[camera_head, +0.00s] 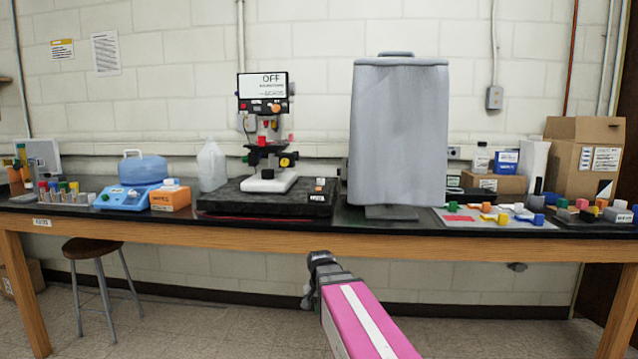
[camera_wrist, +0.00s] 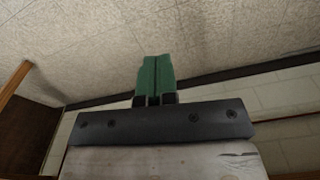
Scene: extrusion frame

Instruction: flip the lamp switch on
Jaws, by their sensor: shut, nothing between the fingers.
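A microscope (camera_head: 268,165) stands on a black slab (camera_head: 235,202) on the bench. A white panel (camera_head: 262,84) at its top reads OFF. Below the panel is a dark strip with small coloured knobs (camera_head: 276,107). A small box with an orange part (camera_head: 319,190) sits at the slab's right front. I cannot tell which of these is the lamp switch. My gripper shows in the wrist view with green fingers (camera_wrist: 155,76) pressed together and empty. In the head view my pink arm ends in a dark wrist below the bench's front edge, apart from the microscope; the fingertips are not clear there.
The black-topped bench (camera_head: 375,222) spans the view. A tall grey covered thing (camera_head: 398,130) stands right of the microscope. A white jug (camera_head: 212,165), an orange box (camera_head: 170,198) and a blue device (camera_head: 128,197) stand left. A stool (camera_head: 93,248) is under the bench.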

